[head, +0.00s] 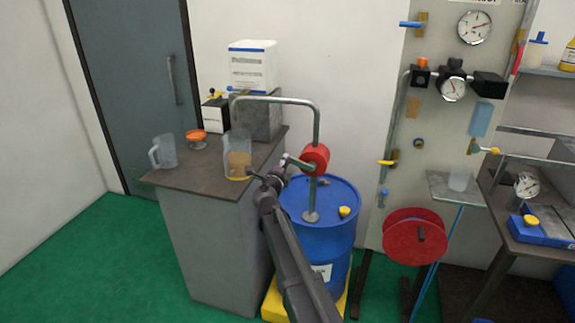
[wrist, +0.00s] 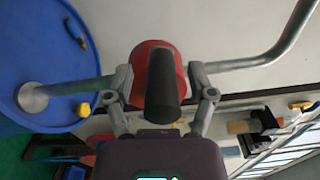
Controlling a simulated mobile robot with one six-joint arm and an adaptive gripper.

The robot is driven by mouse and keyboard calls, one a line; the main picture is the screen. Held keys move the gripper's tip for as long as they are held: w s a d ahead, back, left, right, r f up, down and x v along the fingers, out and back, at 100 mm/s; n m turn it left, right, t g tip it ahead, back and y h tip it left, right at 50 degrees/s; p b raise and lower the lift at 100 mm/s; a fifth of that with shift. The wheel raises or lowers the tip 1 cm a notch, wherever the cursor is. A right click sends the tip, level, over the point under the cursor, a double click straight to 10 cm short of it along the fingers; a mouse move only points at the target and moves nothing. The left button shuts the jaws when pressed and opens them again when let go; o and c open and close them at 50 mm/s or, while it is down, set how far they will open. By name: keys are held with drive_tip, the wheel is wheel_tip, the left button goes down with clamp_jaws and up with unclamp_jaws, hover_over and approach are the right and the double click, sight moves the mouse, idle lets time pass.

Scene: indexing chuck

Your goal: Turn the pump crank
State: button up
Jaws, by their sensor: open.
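The red pump body (head: 316,158) sits on a grey pipe above a blue drum (head: 318,240). In the wrist view the red pump body (wrist: 140,62) lies behind the black crank handle (wrist: 163,88), which points toward the camera. My gripper (wrist: 162,78) is open, with one finger on each side of the handle. Gaps show between fingers and handle, and I cannot tell whether either touches. The handle is mostly hidden there by my gripper.
The pump's bent outlet pipe (head: 318,115) arches left over a clear jug (head: 238,158) on the counter (head: 190,180). Another jug (head: 164,152) and an orange dish (head: 197,140) stand there. A gauge panel (head: 430,130) with a red reel (head: 405,236) is at right.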

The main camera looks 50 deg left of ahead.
drive_tip(key=v, duration=1.1)
drive_tip(key=shift+a, duration=0.1)
